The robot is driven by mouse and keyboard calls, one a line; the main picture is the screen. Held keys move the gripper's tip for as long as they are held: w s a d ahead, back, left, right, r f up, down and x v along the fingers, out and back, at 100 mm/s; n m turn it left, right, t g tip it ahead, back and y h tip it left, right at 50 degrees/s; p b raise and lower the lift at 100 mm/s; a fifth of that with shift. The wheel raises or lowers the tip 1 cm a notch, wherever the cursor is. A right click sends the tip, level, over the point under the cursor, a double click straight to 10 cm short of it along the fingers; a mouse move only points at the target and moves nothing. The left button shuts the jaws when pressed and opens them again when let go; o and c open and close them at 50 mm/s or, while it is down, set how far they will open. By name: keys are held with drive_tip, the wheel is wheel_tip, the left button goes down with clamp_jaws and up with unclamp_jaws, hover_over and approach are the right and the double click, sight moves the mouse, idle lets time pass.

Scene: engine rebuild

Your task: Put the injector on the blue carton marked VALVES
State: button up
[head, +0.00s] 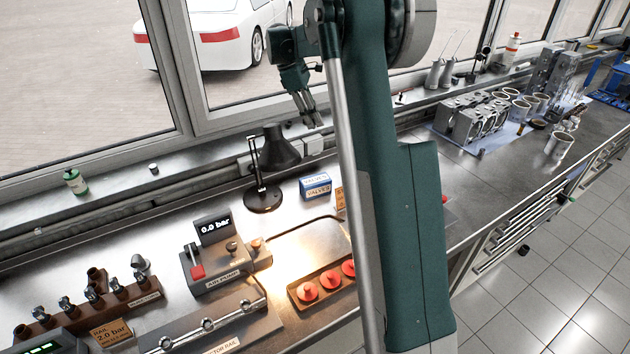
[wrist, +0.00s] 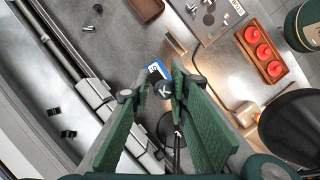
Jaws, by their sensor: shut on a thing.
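My gripper (head: 314,121) is raised near the window, above and behind the bench. In the wrist view my gripper (wrist: 160,84) is shut on a small dark thing, the injector (wrist: 165,90), seen nearly end-on between the fingertips. Most of its body is hidden, and it cannot be made out clearly in the head view. The blue carton marked VALVES (head: 315,186) stands on the bench below, right of the black lamp. Its blue and white top (wrist: 157,68) shows just beyond the fingertips in the wrist view, apart from the gripper.
The black desk lamp (head: 263,197) stands left of the carton. An orange-tan box (head: 340,197) is beside the carton, partly behind my arm. An air pump (head: 222,262) and injector rack (head: 90,300) are left.

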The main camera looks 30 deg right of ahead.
hover_over(319, 180)
drive_tip(key=w+a, duration=0.1)
wheel_tip(319, 180, down, 14)
drive_tip(key=shift+w+a+f, duration=0.1)
drive_tip(key=shift+f, duration=3.1)
drive_tip(key=shift+f+p, duration=0.35)
drive_tip(key=shift+f, duration=1.5)
drive_tip(key=shift+f, duration=0.15)
drive_tip(key=o, duration=0.9)
